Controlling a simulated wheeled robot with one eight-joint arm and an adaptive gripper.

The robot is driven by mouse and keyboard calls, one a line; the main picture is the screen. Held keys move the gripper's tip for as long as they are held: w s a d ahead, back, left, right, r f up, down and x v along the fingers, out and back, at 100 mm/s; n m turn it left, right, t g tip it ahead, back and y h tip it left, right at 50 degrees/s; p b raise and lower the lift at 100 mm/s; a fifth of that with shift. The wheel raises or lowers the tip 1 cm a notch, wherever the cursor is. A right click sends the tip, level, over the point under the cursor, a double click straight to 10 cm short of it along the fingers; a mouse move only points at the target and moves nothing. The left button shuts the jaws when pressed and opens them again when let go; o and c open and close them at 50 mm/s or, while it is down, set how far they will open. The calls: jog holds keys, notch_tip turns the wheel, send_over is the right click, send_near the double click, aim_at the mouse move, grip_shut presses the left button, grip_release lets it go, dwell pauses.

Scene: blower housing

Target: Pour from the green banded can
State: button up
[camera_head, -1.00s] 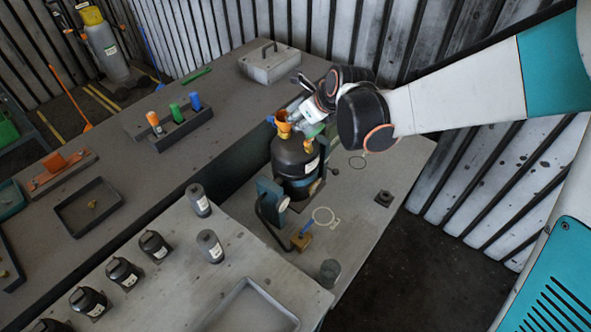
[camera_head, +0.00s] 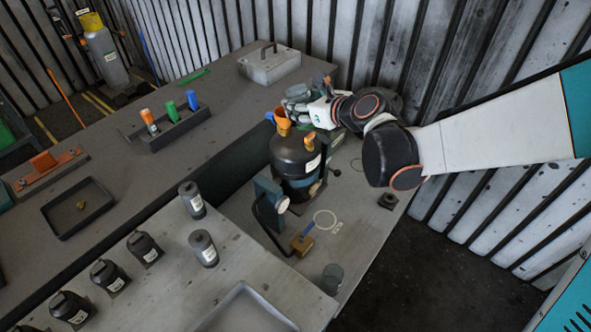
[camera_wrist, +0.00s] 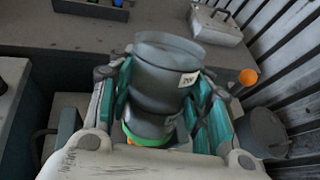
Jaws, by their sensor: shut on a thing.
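My gripper (camera_head: 300,108) is shut on a dark grey can (camera_wrist: 165,85) with a white label and a bright green band (camera_wrist: 148,140), clearest in the wrist view. The fingers close on it from both sides. In the head view the hand hides most of the can, and I cannot tell its exact tilt. The black tank (camera_head: 296,158) stands below and close to the hand. An orange funnel (camera_head: 281,124) sits on its top, just left of the hand. I cannot see whether anything flows.
A blue-grey stand with a gauge (camera_head: 268,200) and a brass valve (camera_head: 302,244) are in front of the tank. Several dark bottles (camera_head: 145,248) stand on the near bench. A marker holder (camera_head: 172,128) and a grey lidded box (camera_head: 268,64) are behind. A ribbed wall is close at right.

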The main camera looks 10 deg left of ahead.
aim_at(310, 99)
jog(key=shift+w+a+r+t+y+b, duration=0.1)
jog(key=shift+r+t+y+b, duration=0.15)
jog(key=shift+t+y+b, duration=0.25)
jog(key=shift+r, duration=0.25)
jog(key=shift+m+t+y, duration=0.3)
jog(key=shift+y, duration=0.3)
jog(key=shift+s+d+r+b, duration=0.2)
jog(key=shift+s+d+b, duration=0.1)
jog(key=shift+d, duration=0.25)
jog(key=shift+s+d+r+b, duration=0.2)
jog(key=shift+s+d, duration=0.15)
jog(key=shift+d, duration=0.25)
jog(key=shift+s+d+r+b, duration=0.2)
jog(key=shift+s+d, duration=0.1)
jog(key=shift+d, duration=0.25)
jog(key=shift+t+y, duration=0.7)
jog(key=shift+s+d+r+b, duration=0.25)
jog(key=shift+s+d+r, duration=0.1)
jog(key=shift+d, duration=0.25)
jog(key=shift+s+d+r+b, duration=0.25)
jog(key=shift+s+d, duration=0.1)
jog(key=shift+d, duration=0.2)
jog(key=shift+s+d+r+b, duration=0.25)
jog(key=shift+s+d, duration=0.1)
jog(key=shift+d, duration=0.25)
